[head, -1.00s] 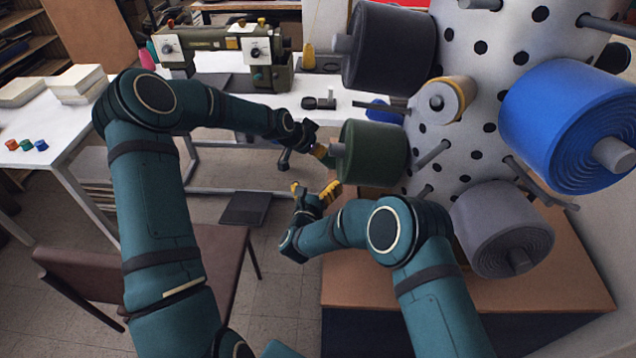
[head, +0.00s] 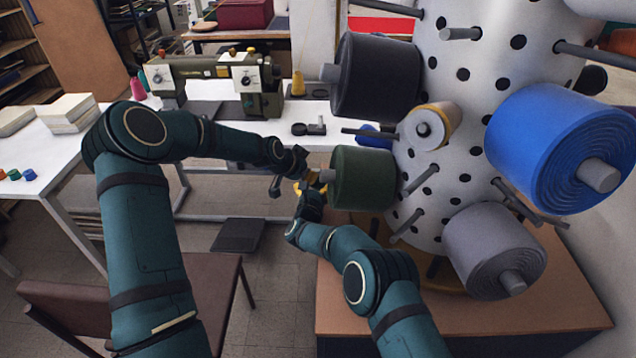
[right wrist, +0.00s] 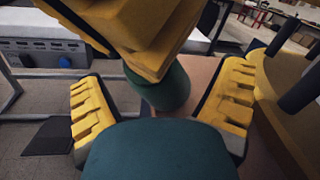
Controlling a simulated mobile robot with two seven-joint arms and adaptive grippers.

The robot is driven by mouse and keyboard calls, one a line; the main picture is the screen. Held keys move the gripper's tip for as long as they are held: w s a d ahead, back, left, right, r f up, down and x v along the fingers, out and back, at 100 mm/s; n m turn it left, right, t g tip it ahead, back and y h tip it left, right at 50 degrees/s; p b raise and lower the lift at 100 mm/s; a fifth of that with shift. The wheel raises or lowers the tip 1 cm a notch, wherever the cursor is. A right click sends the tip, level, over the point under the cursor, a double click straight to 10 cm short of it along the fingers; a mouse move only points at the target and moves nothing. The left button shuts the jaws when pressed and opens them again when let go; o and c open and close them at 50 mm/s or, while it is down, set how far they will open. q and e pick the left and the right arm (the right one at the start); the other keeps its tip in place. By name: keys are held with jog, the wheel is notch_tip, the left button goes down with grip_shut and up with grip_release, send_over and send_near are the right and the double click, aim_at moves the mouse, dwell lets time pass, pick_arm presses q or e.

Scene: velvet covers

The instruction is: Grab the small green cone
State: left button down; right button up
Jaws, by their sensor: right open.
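The small green cone (right wrist: 163,90) shows in the right wrist view, its upper part hidden by the yellow fingers of my left gripper (right wrist: 135,35). The left gripper appears shut on it. My right gripper (right wrist: 164,76) is open, one yellow finger on each side of the cone, apart from it. In the head view, my right gripper (head: 308,187) is just below my left gripper (head: 301,168). The cone cannot be made out there.
A large green roll (head: 365,180) on a peg is right beside the grippers. The dotted white column (head: 455,115) carries several rolls and bare pegs. A wooden-topped base (head: 490,315) stands below. A white table with a sewing machine (head: 215,80) is behind.

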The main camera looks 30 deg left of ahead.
pick_arm(q)
jog(key=shift+s+f, duration=0.1)
jog(key=shift+f, duration=0.05)
pick_arm(e)
jog(key=shift+w+a, duration=0.1)
jog(key=shift+w, duration=0.3)
jog(key=c, duration=1.3)
pick_arm(q)
jog(key=shift+r, duration=0.7)
pick_arm(e)
jog(key=shift+c, duration=0.2)
jog(key=shift+f, duration=0.1)
pick_arm(q)
jog(key=v, duration=1.2)
